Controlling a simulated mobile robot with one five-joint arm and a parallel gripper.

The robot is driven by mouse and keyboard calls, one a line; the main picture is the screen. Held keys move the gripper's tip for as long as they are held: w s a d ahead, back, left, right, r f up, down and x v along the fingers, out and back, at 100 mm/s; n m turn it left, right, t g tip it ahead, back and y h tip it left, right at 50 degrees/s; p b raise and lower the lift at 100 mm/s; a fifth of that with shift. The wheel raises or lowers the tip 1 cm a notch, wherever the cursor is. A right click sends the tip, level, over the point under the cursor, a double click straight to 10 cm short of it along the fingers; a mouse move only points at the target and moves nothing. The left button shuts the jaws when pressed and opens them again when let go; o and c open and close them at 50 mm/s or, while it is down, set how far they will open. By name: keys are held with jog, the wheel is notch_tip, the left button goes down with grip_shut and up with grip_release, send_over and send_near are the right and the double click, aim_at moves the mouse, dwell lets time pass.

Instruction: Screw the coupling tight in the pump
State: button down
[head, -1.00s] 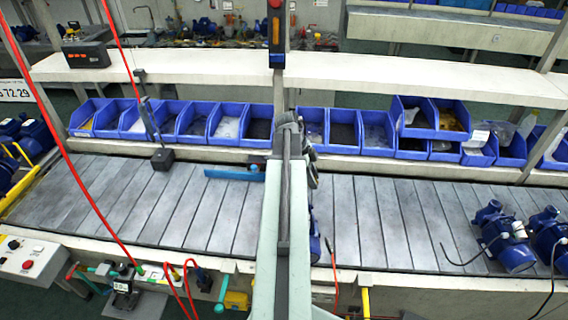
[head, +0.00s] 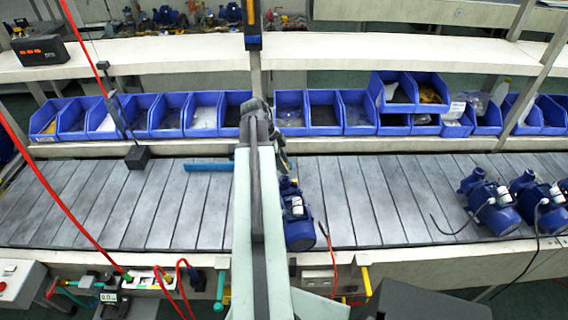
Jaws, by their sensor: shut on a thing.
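A blue pump (head: 298,222) stands on the grey slatted line, just right of my arm. Its left side is hidden by the arm. My gripper (head: 284,168) is at the pump's far upper end, mostly hidden behind my arm. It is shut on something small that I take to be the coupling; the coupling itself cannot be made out. I cannot tell how it sits in the pump. A blue bar (head: 207,167) lies level to the left of my arm, and its right end is hidden by the arm.
Blue bins (head: 275,112) line the back of the line. Two more blue pumps (head: 490,205) stand at the right with a black cable. The slats between are clear.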

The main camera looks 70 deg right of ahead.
jog(key=shift+f+b, duration=1.4)
jog(key=shift+f, duration=0.4)
jog(key=shift+s+f, duration=0.1)
jog(key=shift+f, duration=0.05)
jog(key=c, duration=0.9)
grip_release()
jog(key=p+v, duration=0.5)
jog(key=v, duration=0.1)
